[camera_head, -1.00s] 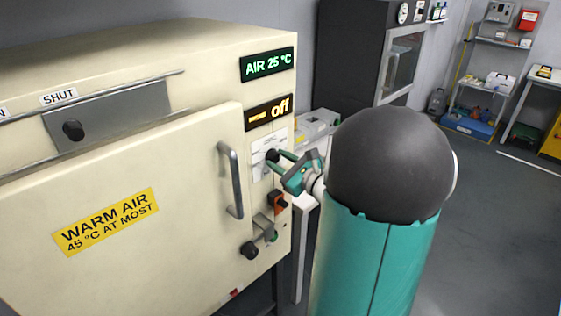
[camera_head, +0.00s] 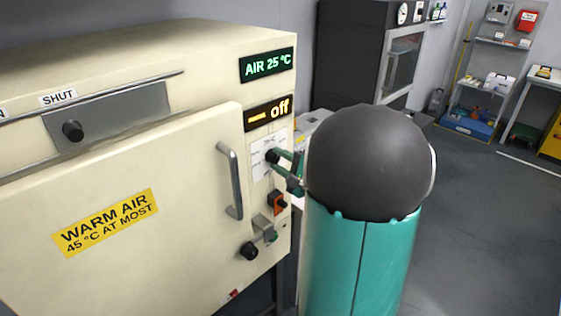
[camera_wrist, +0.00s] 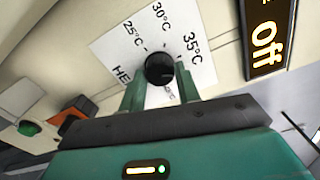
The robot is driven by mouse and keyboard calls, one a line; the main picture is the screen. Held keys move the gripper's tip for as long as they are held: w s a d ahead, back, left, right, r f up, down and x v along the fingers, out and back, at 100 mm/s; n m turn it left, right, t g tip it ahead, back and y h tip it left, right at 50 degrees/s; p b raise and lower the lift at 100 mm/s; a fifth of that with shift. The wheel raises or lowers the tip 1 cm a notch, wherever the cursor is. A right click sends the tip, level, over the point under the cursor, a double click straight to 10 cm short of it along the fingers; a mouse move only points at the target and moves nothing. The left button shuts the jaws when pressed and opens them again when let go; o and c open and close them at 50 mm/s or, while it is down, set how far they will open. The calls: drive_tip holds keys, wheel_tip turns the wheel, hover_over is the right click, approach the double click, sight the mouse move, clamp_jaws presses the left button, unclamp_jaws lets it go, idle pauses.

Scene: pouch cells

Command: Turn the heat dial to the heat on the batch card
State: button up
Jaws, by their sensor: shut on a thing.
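The heat dial (camera_wrist: 158,68) is a round black knob on a white scale plate (camera_wrist: 110,48) on the front of the cream oven. In the wrist view the plate reads 25 °C, 30 °C and 35 °C, with smaller print partly hidden by my fingers. I cannot make out where the dial points. My gripper (camera_wrist: 161,80) is shut on the dial, one green finger on each side. In the head view my gripper (camera_head: 275,158) reaches the dial from the right, its wrist hidden behind my arm. No batch card can be made out.
An orange display (camera_head: 268,112) reads "off"; a green one (camera_head: 267,65) reads "AIR 25 °C". The door handle (camera_head: 230,181) stands out left of the dial. An orange switch (camera_head: 277,202) and a black knob (camera_head: 249,250) sit below. Open floor lies to the right.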

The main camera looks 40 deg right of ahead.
drive_tip(key=n, duration=0.4)
drive_tip(key=shift+n, duration=0.4)
idle(0.4)
drive_tip(key=o, duration=1)
drive_tip(key=shift+c, duration=0.2)
drive_tip(key=s, duration=1.3)
drive_tip(key=shift+s+d, duration=0.15)
drive_tip(key=shift+s, duration=0.25)
